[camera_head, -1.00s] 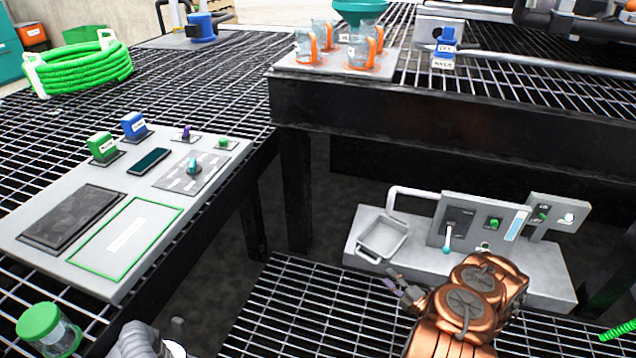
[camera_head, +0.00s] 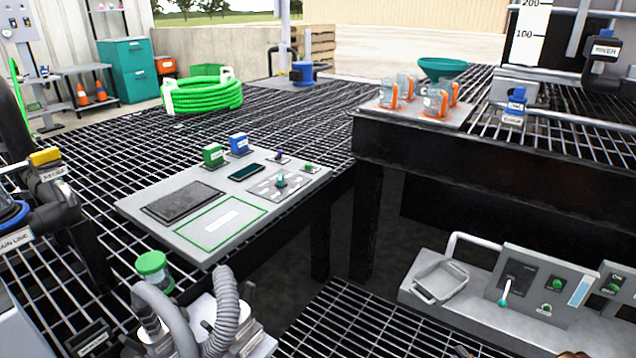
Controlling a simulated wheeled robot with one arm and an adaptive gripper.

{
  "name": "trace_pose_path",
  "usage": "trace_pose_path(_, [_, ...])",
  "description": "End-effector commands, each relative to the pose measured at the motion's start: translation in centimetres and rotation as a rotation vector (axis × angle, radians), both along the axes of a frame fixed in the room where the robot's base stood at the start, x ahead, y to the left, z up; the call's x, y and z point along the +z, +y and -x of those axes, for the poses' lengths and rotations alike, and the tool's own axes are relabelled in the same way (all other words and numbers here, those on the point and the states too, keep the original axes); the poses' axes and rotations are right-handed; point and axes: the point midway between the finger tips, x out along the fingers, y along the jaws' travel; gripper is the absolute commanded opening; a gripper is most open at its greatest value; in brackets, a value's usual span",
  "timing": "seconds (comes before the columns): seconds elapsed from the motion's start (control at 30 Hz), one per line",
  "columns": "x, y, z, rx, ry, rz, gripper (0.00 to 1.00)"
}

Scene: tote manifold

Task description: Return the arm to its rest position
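Only a small part of my arm shows. A sliver of its copper-coloured link (camera_head: 535,350) is at the bottom edge, right of centre. A small dark tip, which seems to be the end of my gripper (camera_head: 461,351), shows at the bottom edge over the grating. The rest of the arm and gripper is cut off below the picture. I cannot see whether the fingers are open or shut, or whether anything is held.
A grey sink panel (camera_head: 398,292) with a lever and switches stands at the lower right. A grey tray board (camera_head: 290,192) with blocks lies on the left grating. A green-lidded jar (camera_head: 152,264) and grey corrugated hoses (camera_head: 228,305) are at lower left. Orange-handled beakers (camera_head: 437,103) stand behind.

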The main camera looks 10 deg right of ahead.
Motion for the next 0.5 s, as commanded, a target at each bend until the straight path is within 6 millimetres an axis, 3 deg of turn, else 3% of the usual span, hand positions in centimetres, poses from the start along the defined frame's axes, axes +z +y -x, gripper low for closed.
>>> trace_pose_path(0.27, [2.6, -1.5, -1.8, -0.022, 0.053, -0.001, 0.38])
trace_pose_path(0.5, [6.0, -2.3, -4.6, -0.038, 0.125, -0.002, 0.38])
